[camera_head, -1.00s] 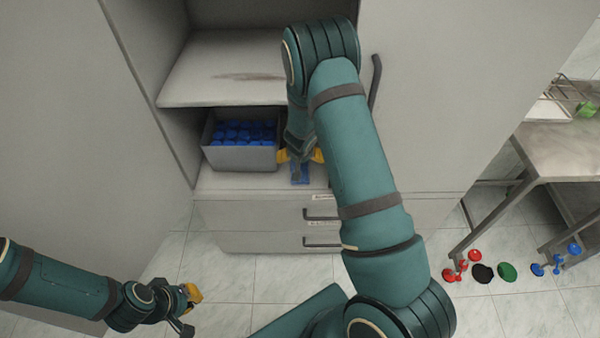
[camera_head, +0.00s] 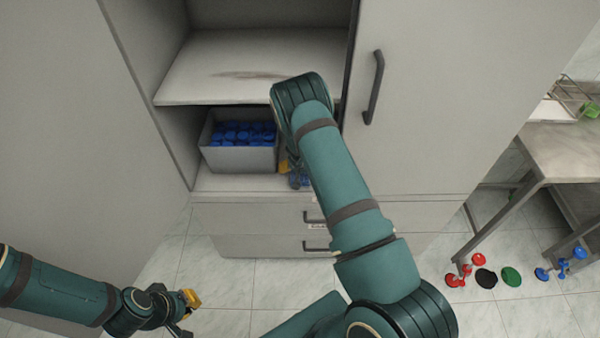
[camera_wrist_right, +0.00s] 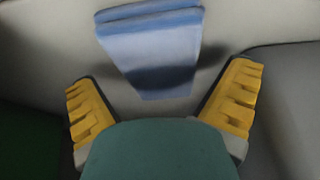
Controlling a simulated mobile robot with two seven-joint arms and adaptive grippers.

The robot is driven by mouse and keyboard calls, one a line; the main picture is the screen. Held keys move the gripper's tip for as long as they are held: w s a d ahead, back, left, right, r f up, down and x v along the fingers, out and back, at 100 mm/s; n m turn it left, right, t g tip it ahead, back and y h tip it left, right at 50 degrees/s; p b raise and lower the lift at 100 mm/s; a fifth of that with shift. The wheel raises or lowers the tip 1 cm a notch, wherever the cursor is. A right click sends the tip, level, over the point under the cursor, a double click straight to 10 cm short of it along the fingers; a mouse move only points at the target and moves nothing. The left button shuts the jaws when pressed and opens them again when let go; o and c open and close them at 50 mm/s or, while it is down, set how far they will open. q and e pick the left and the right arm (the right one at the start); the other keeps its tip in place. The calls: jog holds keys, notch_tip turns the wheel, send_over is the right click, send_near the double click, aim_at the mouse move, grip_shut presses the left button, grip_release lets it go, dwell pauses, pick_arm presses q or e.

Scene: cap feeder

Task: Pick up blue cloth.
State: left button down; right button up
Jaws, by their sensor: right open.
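The blue cloth (camera_wrist_right: 150,50) lies folded on the pale cabinet shelf in the right wrist view. In the head view the right gripper is largely hidden behind the arm. My left gripper (camera_head: 189,314) is at the lower left, open and empty, far from the cloth.
A grey bin (camera_head: 240,159) full of blue caps stands on the lower shelf, left of the cloth. The upper shelf (camera_head: 230,65) hangs above. A closed door with a handle (camera_head: 374,88) stands right of the opening. A metal table (camera_head: 560,150) is farther right.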

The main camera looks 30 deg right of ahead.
jog(key=shift+w+d+f, duration=0.1)
jog(key=shift+w+f, duration=0.05)
jog(key=shift+f, duration=0.2)
jog(key=c, duration=1)
jog(key=shift+r, duration=0.15)
